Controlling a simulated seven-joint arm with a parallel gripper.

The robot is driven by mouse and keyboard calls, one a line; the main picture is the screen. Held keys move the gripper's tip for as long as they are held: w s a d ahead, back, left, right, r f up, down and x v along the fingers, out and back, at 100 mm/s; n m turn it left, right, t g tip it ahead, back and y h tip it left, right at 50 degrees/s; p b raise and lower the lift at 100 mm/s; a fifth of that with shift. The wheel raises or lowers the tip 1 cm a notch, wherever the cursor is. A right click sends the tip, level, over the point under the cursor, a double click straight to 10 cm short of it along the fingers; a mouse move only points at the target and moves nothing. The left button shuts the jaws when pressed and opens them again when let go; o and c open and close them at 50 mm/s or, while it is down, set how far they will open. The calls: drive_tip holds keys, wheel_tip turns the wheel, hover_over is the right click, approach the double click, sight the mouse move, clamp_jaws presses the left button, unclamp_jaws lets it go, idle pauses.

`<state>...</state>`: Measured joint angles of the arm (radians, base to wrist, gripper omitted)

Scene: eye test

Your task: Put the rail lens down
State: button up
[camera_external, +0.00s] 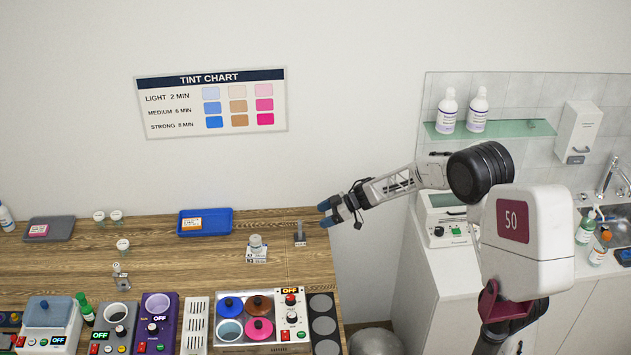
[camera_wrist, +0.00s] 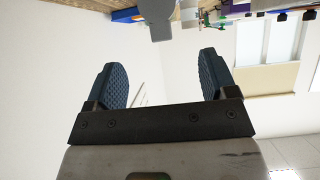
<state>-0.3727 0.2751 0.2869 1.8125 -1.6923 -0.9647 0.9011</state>
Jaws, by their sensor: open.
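My gripper (camera_external: 333,210) is at the right end of the wooden counter in the external view, pointing left. In the wrist view its two blue fingers (camera_wrist: 164,72) are apart with nothing between them. A small grey upright holder (camera_external: 300,236) stands on the counter just left of and below the gripper in the picture, apart from it. A grey piece (camera_wrist: 158,15) shows beyond the fingertips in the wrist view, cut off by the top edge. A clear lens-like piece (camera_external: 256,241) sits on a labelled card (camera_external: 257,257). I cannot tell which piece is the rail lens.
A blue tray (camera_external: 222,229) and a grey tray (camera_external: 62,229) lie at the back of the counter. Several small lens-like pieces on stems (camera_external: 122,245) stand at left. A tint heater with coloured lids (camera_external: 262,329) and other devices line the front. Bare wood lies mid-counter.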

drive_tip(key=w+d+r+m+t+h, duration=0.25)
drive_tip(key=d+r+m+t, duration=0.4)
drive_tip(key=d+r, duration=0.7)
drive_tip(key=s+d+r+m+t+h, duration=0.2)
drive_tip(key=s+d+h, duration=0.2)
drive_tip(key=d, duration=0.5)
drive_tip(key=s+d+r+m+t+h, duration=0.25)
drive_tip(key=s+d, duration=0.25)
drive_tip(key=d, duration=0.4)
drive_tip(key=s+d+f+m+g+h, duration=0.15)
drive_tip(key=s+d, duration=0.25)
drive_tip(key=s, duration=0.5)
drive_tip(key=s+d+m+g+h, duration=0.25)
drive_tip(key=s+d, duration=0.25)
drive_tip(key=s, duration=0.3)
drive_tip(key=s+d+f+m+g+h, duration=0.15)
drive_tip(key=s+d, duration=0.25)
drive_tip(key=s, duration=0.5)
drive_tip(key=s+f+m+g+y, duration=0.1)
drive_tip(key=s+f+g+y, duration=0.1)
drive_tip(key=s, duration=0.9)
drive_tip(key=shift+m+g, duration=0.35)
drive_tip(key=shift+g, duration=0.1)
